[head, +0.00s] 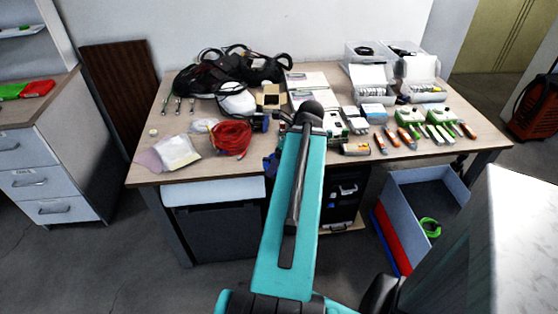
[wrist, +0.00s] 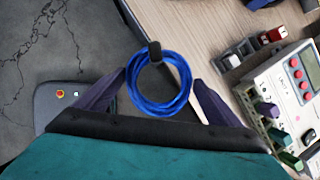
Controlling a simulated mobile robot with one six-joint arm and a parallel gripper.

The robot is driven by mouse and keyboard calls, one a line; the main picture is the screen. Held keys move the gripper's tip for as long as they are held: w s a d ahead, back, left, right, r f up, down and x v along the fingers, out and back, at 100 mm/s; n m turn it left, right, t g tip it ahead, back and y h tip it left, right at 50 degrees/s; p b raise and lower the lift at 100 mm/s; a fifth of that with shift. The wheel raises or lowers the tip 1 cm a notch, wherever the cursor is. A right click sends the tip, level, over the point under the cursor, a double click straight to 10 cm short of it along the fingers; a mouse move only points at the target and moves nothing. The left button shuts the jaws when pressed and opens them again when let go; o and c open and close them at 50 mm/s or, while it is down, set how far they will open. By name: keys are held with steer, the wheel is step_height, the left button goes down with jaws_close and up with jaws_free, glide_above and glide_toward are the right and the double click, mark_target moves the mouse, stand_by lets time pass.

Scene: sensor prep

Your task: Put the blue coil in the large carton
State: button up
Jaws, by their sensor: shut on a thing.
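The blue coil (wrist: 183,65) is a ring of blue cable with a black band at its top, seen in the wrist view. My gripper (wrist: 160,77) has its two purple fingers on either side of the coil and is shut on it. The coil appears over the table's front edge. A large open grey-blue box (head: 398,206), possibly the large carton, stands on the floor at the right of the table. A green coil (head: 431,227) lies inside it.
The table (head: 230,167) holds a red cable coil (head: 230,137), a small brown box (head: 270,98), clear bins (head: 371,83) and several orange and green tools. A red panel (head: 392,240) is beside the floor box. A pale cabinet (head: 515,240) stands at the near right.

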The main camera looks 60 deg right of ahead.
steer(key=b, duration=0.4)
steer(key=shift+s+f, duration=0.15)
steer(key=shift+f, duration=0.1)
steer(key=b, duration=0.5)
steer(key=shift+s+a+r, duration=0.1)
steer(key=shift+s, duration=0.2)
steer(key=a+b, duration=0.1)
steer(key=b, duration=0.4)
steer(key=shift+s, duration=0.4)
steer(key=shift+s+a+r+b, duration=0.2)
steer(key=shift+r+b, duration=0.05)
steer(key=shift+b, duration=0.6)
steer(key=shift+w, duration=0.15)
